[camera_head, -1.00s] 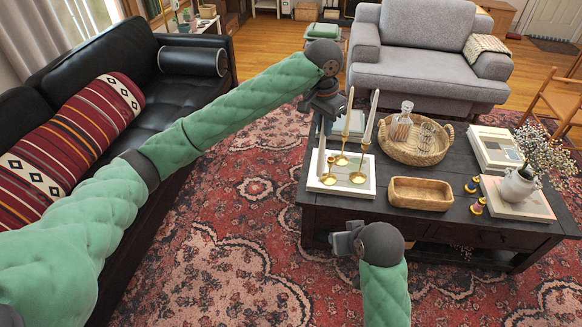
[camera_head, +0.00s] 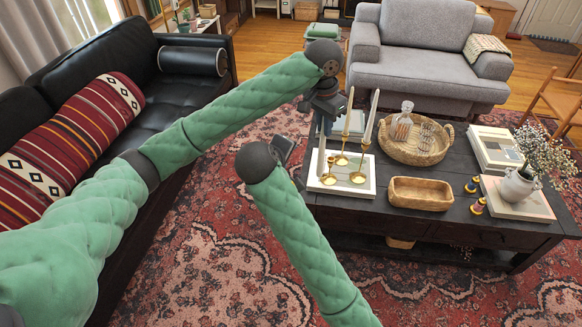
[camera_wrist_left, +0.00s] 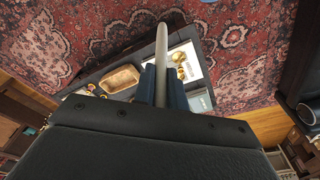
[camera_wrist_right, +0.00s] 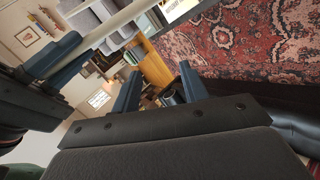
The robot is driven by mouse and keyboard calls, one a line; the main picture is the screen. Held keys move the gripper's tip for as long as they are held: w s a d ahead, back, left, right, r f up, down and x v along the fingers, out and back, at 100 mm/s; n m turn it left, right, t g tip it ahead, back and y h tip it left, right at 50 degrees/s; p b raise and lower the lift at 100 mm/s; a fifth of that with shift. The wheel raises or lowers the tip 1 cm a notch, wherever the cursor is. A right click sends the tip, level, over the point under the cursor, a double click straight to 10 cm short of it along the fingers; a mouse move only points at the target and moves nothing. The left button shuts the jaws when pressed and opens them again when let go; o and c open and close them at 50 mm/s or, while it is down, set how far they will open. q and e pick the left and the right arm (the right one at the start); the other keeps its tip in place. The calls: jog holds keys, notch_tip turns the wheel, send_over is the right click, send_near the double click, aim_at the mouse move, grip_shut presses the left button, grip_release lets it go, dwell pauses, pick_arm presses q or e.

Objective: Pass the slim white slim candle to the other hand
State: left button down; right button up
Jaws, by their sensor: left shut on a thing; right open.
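The slim white candle (camera_wrist_left: 161,55) stands out from between the fingers of my left gripper (camera_wrist_left: 163,85), which is shut on it. In the head view, my left gripper (camera_head: 325,108) is above the left end of the coffee table, and the candle (camera_head: 321,155) appears to hang below it. My right gripper (camera_head: 284,148) is lower and to the left, beside the table edge. In the right wrist view, my right gripper (camera_wrist_right: 160,88) is open with nothing between its fingers. The candle (camera_wrist_right: 122,18) crosses the upper left there, held by the left gripper's blue fingers, apart from my right fingers.
Gold candle holders (camera_head: 357,176) with two other white candles (camera_head: 371,117) stand on a white book or tray (camera_head: 342,188). A wooden bowl (camera_head: 420,194), a wicker tray (camera_head: 412,152) and a flower vase (camera_head: 518,186) share the dark table (camera_head: 450,219). A black sofa (camera_head: 128,106) is at left.

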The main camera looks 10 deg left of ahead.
aim_at(322, 146)
jog(key=shift+w+d+f+n+h, duration=1.05)
jog(key=shift+w+d+f+n, duration=0.3)
jog(key=shift+n, duration=1.2)
jog(key=shift+w+d+f+n+h, duration=1.1)
jog(key=shift+d+n, duration=0.4)
jog(key=shift+n, duration=1)
jog(key=shift+w+d+f+n+h, duration=0.95)
jog(key=shift+w+d+f+n, duration=0.4)
jog(key=shift+n, duration=1.2)
jog(key=c, duration=0.9)
pick_arm(q)
jog(key=c, duration=1.3)
grip_release()
jog(key=shift+c, duration=0.2)
pick_arm(e)
grip_shut()
